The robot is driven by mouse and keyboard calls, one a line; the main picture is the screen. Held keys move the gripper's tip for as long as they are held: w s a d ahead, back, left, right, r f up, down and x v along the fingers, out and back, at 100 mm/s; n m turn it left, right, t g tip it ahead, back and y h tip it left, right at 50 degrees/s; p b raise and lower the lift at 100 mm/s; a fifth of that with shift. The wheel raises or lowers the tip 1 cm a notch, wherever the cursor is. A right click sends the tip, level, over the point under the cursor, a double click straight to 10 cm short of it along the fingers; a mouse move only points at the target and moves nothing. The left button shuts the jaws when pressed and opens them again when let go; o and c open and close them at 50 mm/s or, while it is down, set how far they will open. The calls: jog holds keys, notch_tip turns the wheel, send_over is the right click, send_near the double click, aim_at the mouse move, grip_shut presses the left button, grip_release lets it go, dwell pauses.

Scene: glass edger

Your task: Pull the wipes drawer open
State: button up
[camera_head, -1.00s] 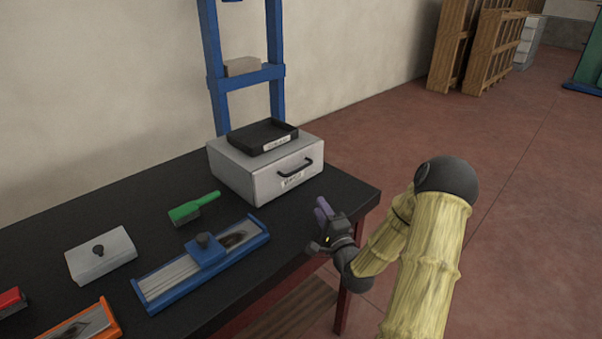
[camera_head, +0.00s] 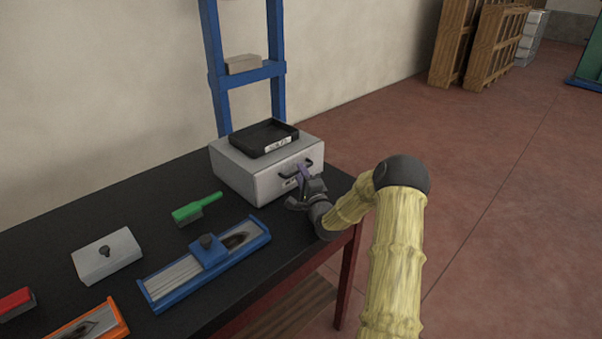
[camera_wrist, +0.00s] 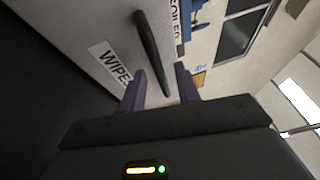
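The wipes drawer is the front of a light grey box (camera_head: 246,178) at the back right of the black table. Its label (camera_wrist: 111,64) reads WIPES in the wrist view. The drawer's dark bar handle (camera_wrist: 152,52) shows between my gripper's two purple fingers, near their tips. My gripper (camera_head: 303,172) is at the drawer front, by the handle. In the wrist view my gripper (camera_wrist: 160,84) is open, with a gap on both sides of the handle. The drawer looks closed flush with the box. Part of the front is hidden behind my gripper in the head view.
A black tray (camera_head: 242,143) sits on top of the box. A green brush (camera_head: 196,209), a blue sharpening-stone holder (camera_head: 165,290) and a white lidded box (camera_head: 92,262) lie on the table to the left. Open floor (camera_head: 490,220) lies to the right of the table.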

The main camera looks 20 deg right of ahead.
jog(key=shift+w+d, duration=0.1)
jog(key=shift+w, duration=0.15)
grip_shut()
